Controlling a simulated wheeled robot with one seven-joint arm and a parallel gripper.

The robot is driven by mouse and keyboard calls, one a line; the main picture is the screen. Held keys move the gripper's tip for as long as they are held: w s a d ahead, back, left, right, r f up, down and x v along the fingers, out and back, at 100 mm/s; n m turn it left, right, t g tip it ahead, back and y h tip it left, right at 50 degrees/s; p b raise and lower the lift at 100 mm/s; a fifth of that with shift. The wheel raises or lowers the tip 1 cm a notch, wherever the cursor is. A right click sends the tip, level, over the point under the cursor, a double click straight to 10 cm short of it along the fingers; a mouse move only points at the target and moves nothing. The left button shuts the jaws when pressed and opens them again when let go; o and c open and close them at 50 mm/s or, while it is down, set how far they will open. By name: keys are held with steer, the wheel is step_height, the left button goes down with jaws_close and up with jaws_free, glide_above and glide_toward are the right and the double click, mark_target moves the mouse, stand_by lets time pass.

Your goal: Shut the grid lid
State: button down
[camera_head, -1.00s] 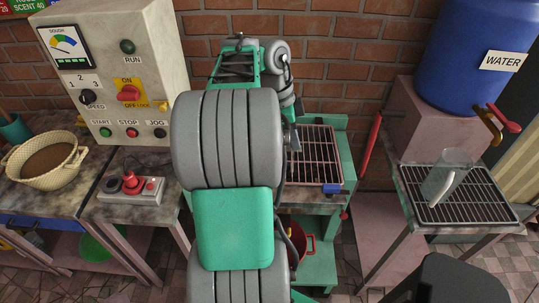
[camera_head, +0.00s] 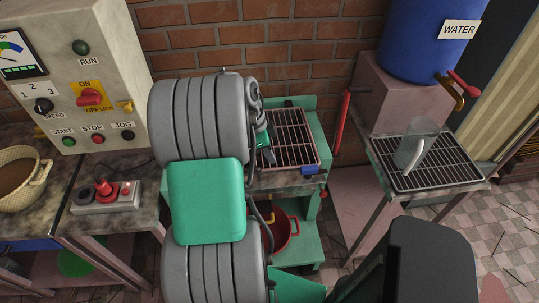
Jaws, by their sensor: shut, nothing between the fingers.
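The grid lid (camera_head: 294,139), a frame of reddish bars, shows at the green machine (camera_head: 312,150), right of my arm. It looks roughly level over the dark opening, but its left part is hidden and I cannot tell whether it is fully down. A blue piece (camera_head: 311,171) sits at its near right corner. My gripper (camera_head: 270,156) is small and partly hidden behind my arm. It is shut and empty, at the left edge of the grid; I cannot tell if it touches it.
A red lever (camera_head: 342,119) stands upright right of the machine. Further right, a rack (camera_head: 432,171) holds a clear jug (camera_head: 415,150) below the blue water barrel (camera_head: 420,40). A red pot (camera_head: 281,232) sits below.

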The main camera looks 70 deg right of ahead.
steer(key=shift+f, duration=0.35)
steer(key=shift+s, duration=0.1)
